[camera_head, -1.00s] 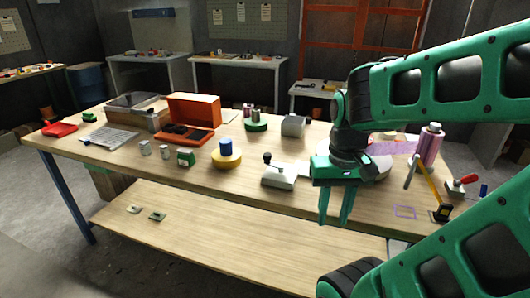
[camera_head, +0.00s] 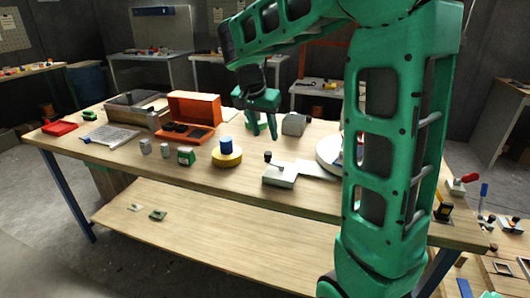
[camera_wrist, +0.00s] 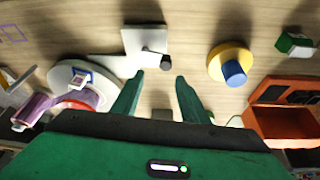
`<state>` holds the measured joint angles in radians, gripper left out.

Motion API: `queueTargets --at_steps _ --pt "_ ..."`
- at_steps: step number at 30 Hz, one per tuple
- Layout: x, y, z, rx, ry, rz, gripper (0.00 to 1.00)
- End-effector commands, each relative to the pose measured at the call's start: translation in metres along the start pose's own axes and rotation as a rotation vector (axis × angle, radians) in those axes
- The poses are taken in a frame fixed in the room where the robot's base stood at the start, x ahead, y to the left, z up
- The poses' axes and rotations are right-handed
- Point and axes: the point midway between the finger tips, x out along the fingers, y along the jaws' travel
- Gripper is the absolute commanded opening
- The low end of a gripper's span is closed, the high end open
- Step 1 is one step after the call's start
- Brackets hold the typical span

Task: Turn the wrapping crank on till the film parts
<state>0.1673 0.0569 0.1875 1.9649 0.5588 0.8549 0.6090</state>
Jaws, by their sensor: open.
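The crank unit (camera_head: 279,175) is a pale block with a dark knob (camera_head: 267,156) on the bench; it also shows in the wrist view (camera_wrist: 143,40), its dark knob (camera_wrist: 166,62) just beyond my fingertips. A pale plate joins it to the white turntable (camera_wrist: 58,72), mostly hidden behind my arm in the head view. A small wrapped-looking item (camera_wrist: 80,82) sits on the turntable. Purple film (camera_wrist: 88,96) runs near it from the roll (camera_wrist: 36,107); whether it is unbroken is unclear. My gripper (camera_head: 264,130) is open and empty above the bench, apart from the knob; it also shows in the wrist view (camera_wrist: 160,78).
A yellow disc with a blue cylinder (camera_head: 226,145) stands left of the crank. An open orange case (camera_head: 194,108) and a grey curved block (camera_head: 294,124) stand behind. Bare wood lies in front of the crank.

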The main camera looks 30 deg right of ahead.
Motion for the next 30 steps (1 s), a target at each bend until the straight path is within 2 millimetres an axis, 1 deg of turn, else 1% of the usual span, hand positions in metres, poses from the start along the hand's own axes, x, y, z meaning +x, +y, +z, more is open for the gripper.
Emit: queueTargets --at_steps 1,3,5,8,18,21,25,30 --pt "0.001 -0.008 -0.001 0.010 0.004 -0.004 0.40" --pt "0.003 -0.013 -0.003 0.022 0.008 -0.007 0.40" --pt "0.006 -0.015 -0.003 0.025 0.009 -0.007 0.40" --pt "0.017 -0.014 -0.003 0.026 0.009 -0.005 0.40" --pt "0.076 -0.013 -0.004 0.026 0.007 -0.004 0.40" --pt "0.090 -0.013 -0.004 0.027 0.007 -0.004 0.40" --pt "0.102 -0.013 -0.005 0.027 0.008 -0.005 0.40" --pt "0.109 -0.013 -0.005 0.026 0.008 -0.006 0.40"
